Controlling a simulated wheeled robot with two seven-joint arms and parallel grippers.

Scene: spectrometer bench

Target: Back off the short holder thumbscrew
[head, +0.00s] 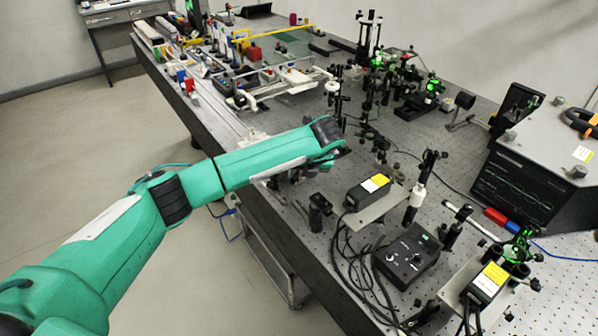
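My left arm reaches in from the left over the near edge of the optical table (200,112). My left gripper (318,166) hangs at the end of the teal arm, above the table's left-front part. Its fingers are mostly hidden under the wrist, so I cannot see whether they touch or hold anything. A short black holder (318,207) stands upright on the table just below the gripper in the picture. I cannot make out its thumbscrew, nor tell for certain that it is the holder of the task. My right gripper is not in view.
A black box with a yellow label (369,190) and a black control box (408,256) with loose cables stand to the right. A tall post with a white collar (418,194) rises between them. Several optics posts with green light (432,86) stand farther back. A large instrument (520,190) is at right.

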